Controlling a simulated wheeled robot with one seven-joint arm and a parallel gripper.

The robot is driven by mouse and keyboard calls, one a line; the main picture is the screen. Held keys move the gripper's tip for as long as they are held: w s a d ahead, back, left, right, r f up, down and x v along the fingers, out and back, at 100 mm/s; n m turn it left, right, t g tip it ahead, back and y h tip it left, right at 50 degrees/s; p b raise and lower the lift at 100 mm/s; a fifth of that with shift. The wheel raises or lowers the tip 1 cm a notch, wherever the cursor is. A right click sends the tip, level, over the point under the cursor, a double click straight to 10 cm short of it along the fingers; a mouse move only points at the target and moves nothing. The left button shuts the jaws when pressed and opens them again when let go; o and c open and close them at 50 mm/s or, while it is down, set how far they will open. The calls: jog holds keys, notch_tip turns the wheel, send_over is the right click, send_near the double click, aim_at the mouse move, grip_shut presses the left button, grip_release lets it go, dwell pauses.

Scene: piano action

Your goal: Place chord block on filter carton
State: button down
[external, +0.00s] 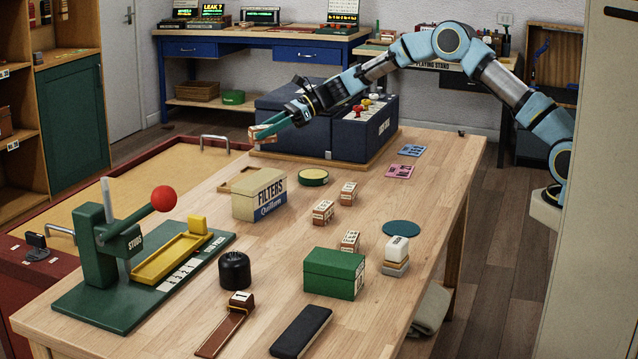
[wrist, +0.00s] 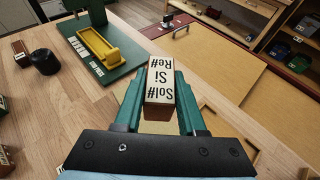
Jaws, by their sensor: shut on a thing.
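My gripper (external: 259,134) is shut on a chord block (wrist: 159,80), a cream and wood block lettered "Sol# Si Re#" in the wrist view. The block sits between the two green fingers, held in the air. The filter carton (external: 259,194), a cream and blue box marked "FILTERS", stands upright on the wooden table below my gripper. Its lid looks closed and its top bare. The block and the carton are apart.
A dark blue machine (external: 300,125) stands behind the carton. A shallow wooden tray (external: 238,180) and a round green tin (external: 313,177) are close to it. Small lettered blocks (external: 348,194) stand to its right. A green lever press (external: 95,245) with a red ball stands front left.

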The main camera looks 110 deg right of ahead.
aim_at(267, 174)
notch_tip(267, 174, down, 9)
jog(key=shift+r+p, duration=0.2)
jog(key=shift+p, duration=0.6)
jog(key=shift+f, duration=0.25)
jog(key=c, duration=0.5)
grip_release()
jog(key=shift+r, duration=0.2)
jog(key=shift+s+r, duration=0.1)
jog(key=shift+s, duration=0.05)
jog(key=b+v, duration=0.2)
jog(key=v, duration=0.9)
jog(key=shift+s+r+b, duration=0.2)
jog(key=shift+s+b, duration=0.1)
jog(key=shift+b, duration=0.1)
